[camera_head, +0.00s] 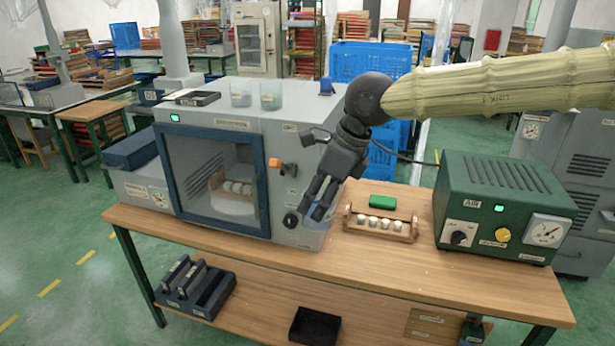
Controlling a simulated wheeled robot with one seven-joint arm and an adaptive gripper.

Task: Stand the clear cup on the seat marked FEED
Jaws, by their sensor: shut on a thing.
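My gripper (320,203) hangs in front of the right side of the grey cabinet, with its fingers pointing down. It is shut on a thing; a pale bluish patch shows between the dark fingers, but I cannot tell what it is. Two translucent cups stand on the cabinet top: a greyish one (241,95) on the left and a greenish one (271,96) beside it. I cannot tell which, if either, is the clear cup. No label reading FEED is legible, so I cannot tell where that seat is.
The grey cabinet (232,230) has a windowed door, apparently closed, with a rack of pale round things inside. A green device (505,205) is farther right. Bare bench top (400,262) lies in front.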

